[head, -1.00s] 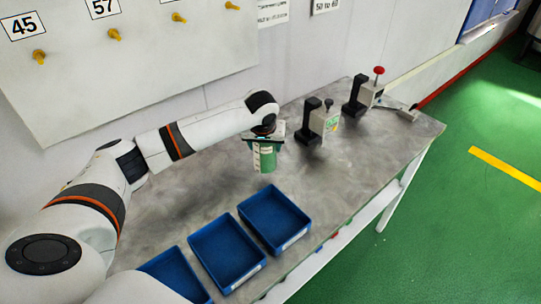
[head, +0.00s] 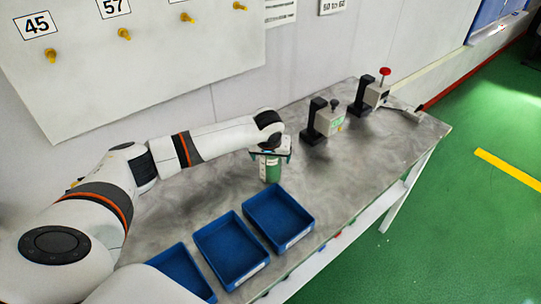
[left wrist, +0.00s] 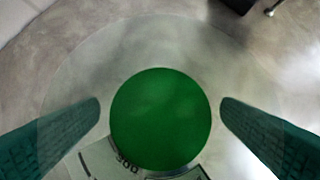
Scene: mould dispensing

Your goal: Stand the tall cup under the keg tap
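In the left wrist view I look down into the cup (left wrist: 160,118): a green disc inside a clear, wider rim, with a printed label below. A finger stands on each side, seemingly against the clear wall. Two black stands with grey boxes are further right, one with a black knob (head: 328,122) and one with a red knob (head: 372,98). I cannot tell which is the keg tap. My right gripper is out of view.
Several blue trays line the table's front edge, the nearest one (head: 311,226) just in front of the cup. A small metal fixture (head: 408,112) lies at the far right end. Grey table top (head: 345,165) is bare between the cup and the stands.

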